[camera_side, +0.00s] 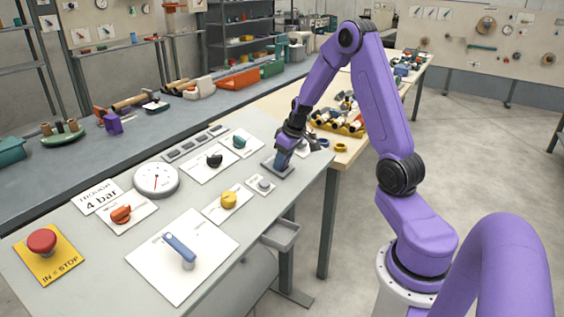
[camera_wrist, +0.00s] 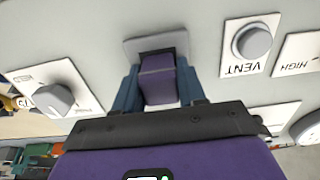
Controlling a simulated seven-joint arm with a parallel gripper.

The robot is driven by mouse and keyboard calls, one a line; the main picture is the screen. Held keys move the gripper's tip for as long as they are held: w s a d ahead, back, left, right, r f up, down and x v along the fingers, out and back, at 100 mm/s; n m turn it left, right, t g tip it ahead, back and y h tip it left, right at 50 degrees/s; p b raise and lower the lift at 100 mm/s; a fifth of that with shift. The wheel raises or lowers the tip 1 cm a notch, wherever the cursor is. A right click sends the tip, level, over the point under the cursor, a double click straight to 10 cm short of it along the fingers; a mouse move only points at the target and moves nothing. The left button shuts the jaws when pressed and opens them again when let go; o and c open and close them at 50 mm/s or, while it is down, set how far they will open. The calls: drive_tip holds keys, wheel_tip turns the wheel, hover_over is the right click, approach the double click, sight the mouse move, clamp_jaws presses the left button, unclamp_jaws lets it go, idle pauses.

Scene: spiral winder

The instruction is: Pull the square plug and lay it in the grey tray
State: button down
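The square plug (camera_wrist: 158,82) is a purple block between my two blue fingers in the wrist view. My gripper (camera_wrist: 160,88) has a finger against each side of it, with no clear gap. The plug stands at its grey socket plate (camera_wrist: 133,47), where a dark band shows beside it; how deep it sits cannot be told. In the side view my gripper (camera_side: 281,160) points down at the plate near the panel's right end, and the plug is mostly hidden by the fingers. The grey tray (camera_side: 281,235) hangs at the panel's front edge, below the plate, and looks empty.
A grey VENT button (camera_wrist: 253,41) and a grey knob (camera_wrist: 55,99) flank the plate. A yellow knob (camera_side: 229,200), dark knob (camera_side: 214,160), gauge (camera_side: 156,180), blue lever (camera_side: 180,250) and red stop button (camera_side: 42,242) stand on the panel. A wooden bench with parts lies behind.

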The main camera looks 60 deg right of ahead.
sight(288, 158)
drive_tip(key=shift+v, duration=3.05)
